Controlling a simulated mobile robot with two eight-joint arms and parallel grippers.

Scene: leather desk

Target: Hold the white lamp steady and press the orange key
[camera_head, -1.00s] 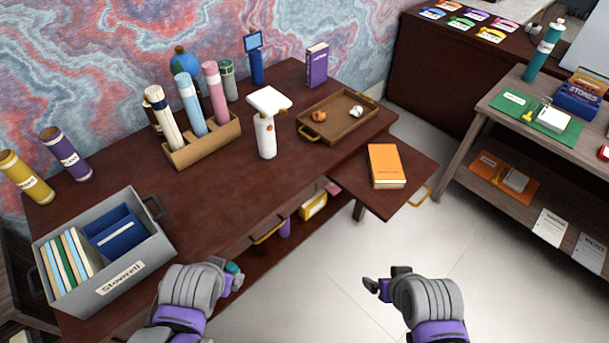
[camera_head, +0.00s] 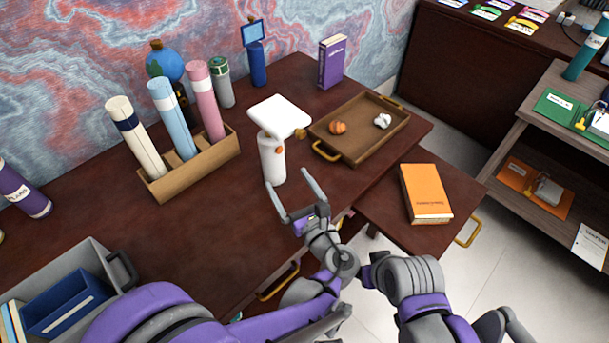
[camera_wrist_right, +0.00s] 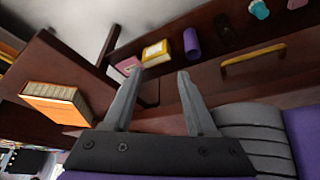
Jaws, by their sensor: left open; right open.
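The white lamp (camera_head: 272,160) stands upright on the desk, with a flat square white head and a small orange key (camera_head: 279,150) on its neck. My left gripper (camera_head: 297,197) is open, its two fingers just in front and to the right of the lamp's base, with nothing between them. The lamp is not in the right wrist view. My right gripper (camera_wrist_right: 157,85) is open and empty in the right wrist view, facing the desk's front and lower shelf. In the head view its fingers are hidden behind my arm.
A brown tray (camera_head: 340,112) with two small items lies right of the lamp. A wooden holder with rolled tubes (camera_head: 190,177) stands left. An orange book (camera_head: 426,190) lies on the pull-out board (camera_head: 385,205). A grey box (camera_head: 85,258) sits at the near left.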

